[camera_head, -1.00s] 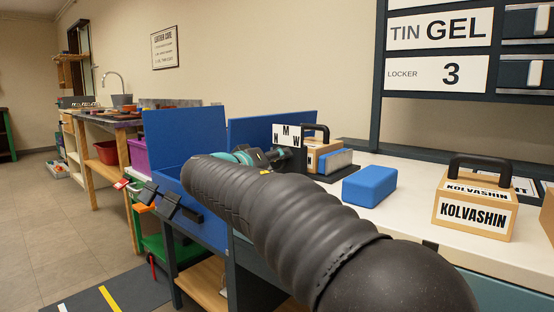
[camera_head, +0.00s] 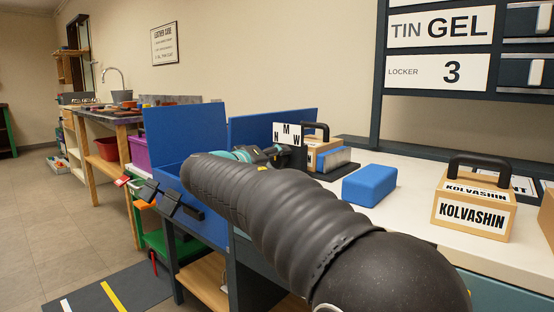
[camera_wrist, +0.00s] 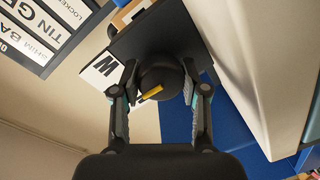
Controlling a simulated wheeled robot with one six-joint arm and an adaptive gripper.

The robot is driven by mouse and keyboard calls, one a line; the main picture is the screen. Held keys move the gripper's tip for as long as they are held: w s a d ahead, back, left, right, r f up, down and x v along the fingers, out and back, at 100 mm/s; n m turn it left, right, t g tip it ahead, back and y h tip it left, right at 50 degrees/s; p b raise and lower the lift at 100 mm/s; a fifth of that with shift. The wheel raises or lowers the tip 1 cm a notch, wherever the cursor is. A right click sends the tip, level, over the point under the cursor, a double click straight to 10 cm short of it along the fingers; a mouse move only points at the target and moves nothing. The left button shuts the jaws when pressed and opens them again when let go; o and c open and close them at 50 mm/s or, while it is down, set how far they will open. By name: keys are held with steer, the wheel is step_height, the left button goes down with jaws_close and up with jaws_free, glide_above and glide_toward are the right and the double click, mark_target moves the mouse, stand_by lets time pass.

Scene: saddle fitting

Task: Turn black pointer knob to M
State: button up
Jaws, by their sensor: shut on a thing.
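The black pointer knob (camera_wrist: 160,72) is in the wrist view, between the two fingers of my gripper (camera_wrist: 160,80), which are shut on its sides. Its yellow pointer line (camera_wrist: 151,93) slants toward the lower left of the picture. The white letter plate (camera_wrist: 103,70) shows an M to the left of the knob, partly covered by a finger. In the head view the plate (camera_head: 287,133) reads N, M and W above a dark panel. My gripper (camera_head: 268,155) is at that panel, and the knob is hidden there.
A blue block (camera_head: 369,185) and a KOLVASHIN box with a black handle (camera_head: 473,212) stand on the white bench top (camera_head: 420,190). Blue boards (camera_head: 186,133) rise at the bench's left end.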

steer(key=o, duration=1.2)
steer(key=shift+c, duration=0.2)
steer(key=f+v, duration=0.1)
steer(key=v, duration=1.1)
steer(key=shift+r, duration=0.45)
